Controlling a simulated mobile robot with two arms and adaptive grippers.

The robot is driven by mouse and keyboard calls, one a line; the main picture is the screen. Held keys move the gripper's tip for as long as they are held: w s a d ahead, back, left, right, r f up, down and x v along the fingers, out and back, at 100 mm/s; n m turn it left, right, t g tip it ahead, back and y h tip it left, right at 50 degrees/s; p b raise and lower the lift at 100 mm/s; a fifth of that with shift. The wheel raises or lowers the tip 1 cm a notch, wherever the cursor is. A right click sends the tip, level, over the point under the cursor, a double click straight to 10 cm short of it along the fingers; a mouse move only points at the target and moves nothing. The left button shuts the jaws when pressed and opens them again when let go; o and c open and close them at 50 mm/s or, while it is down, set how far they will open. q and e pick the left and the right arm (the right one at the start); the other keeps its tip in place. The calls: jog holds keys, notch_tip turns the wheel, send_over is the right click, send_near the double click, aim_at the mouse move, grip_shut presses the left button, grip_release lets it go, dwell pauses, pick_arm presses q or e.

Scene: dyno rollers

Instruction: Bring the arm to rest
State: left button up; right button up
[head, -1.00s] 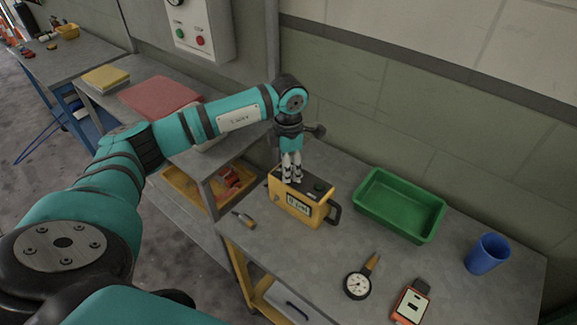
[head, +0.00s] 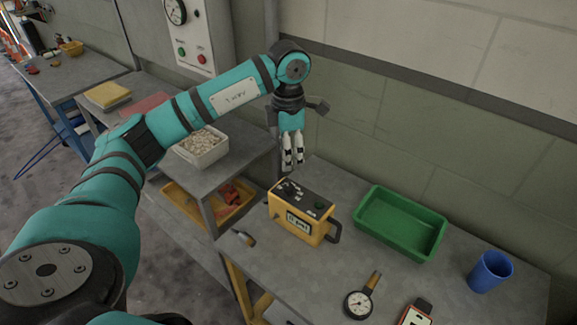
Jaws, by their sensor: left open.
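My left arm (head: 215,98) comes in from the left of the head view, reaching over a grey table. My left gripper (head: 292,168) points down, open and empty, above and apart from a yellow box-shaped device (head: 303,226) with a display and dark top. The device stands upright on the table. My right gripper is not in view.
The grey table (head: 318,268) also holds a green tray (head: 399,222), a blue cup (head: 490,271), a dial gauge (head: 360,302) and an orange-and-black device (head: 415,315). A shelf with a white bin (head: 201,147) stands to the left. A wall control box (head: 200,30) is behind my arm.

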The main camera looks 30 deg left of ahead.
pick_arm(q)
jog(key=shift+r, duration=0.55)
